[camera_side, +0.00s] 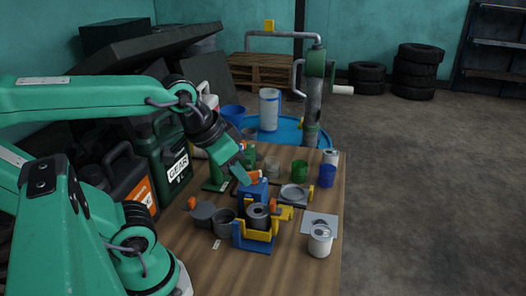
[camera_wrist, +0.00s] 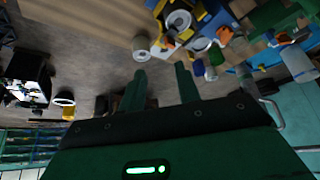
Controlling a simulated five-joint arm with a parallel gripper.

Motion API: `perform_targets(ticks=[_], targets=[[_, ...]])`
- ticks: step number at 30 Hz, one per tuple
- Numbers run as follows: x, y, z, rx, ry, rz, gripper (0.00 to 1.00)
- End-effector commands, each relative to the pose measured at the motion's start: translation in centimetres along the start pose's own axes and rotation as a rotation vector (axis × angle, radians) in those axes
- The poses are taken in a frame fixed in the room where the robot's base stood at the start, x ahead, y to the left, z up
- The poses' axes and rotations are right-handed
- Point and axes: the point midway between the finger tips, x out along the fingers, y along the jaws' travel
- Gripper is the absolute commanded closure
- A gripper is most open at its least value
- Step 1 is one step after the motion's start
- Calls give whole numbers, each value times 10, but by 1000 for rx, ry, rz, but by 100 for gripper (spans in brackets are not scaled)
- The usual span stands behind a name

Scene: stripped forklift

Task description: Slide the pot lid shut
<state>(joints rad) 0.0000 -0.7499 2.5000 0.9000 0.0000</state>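A small dark grey pot (camera_side: 224,224) stands at the left of the bench. A flat, round dark grey piece (camera_side: 203,212), which looks like its lid, sits just left of it, with an orange knob (camera_side: 191,202) at its far left side; I cannot tell whether the two touch. My gripper (camera_side: 243,178) hangs beyond and above the pot, close to a blue block (camera_side: 252,192). In the wrist view its two fingers (camera_wrist: 161,82) are apart, with nothing between them. I cannot pick out the pot or lid clearly in that view.
A round tin (camera_side: 258,214) sits in a blue and yellow holder right of the pot. A white can (camera_side: 320,241) stands near the bench's right edge. A grey dish (camera_side: 292,193), green cup (camera_side: 300,171) and blue cup (camera_side: 327,176) stand farther back. The bench front (camera_side: 285,278) is clear.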

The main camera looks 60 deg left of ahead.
Motion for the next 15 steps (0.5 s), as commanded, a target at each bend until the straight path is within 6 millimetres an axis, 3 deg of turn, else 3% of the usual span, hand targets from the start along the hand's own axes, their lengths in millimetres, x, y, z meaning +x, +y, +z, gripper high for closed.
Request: perform_targets(ticks=[8,15], targets=[[3,-7,0,-26,-18,-14,66],[17,-38,4,-139,-96,-70,66]])
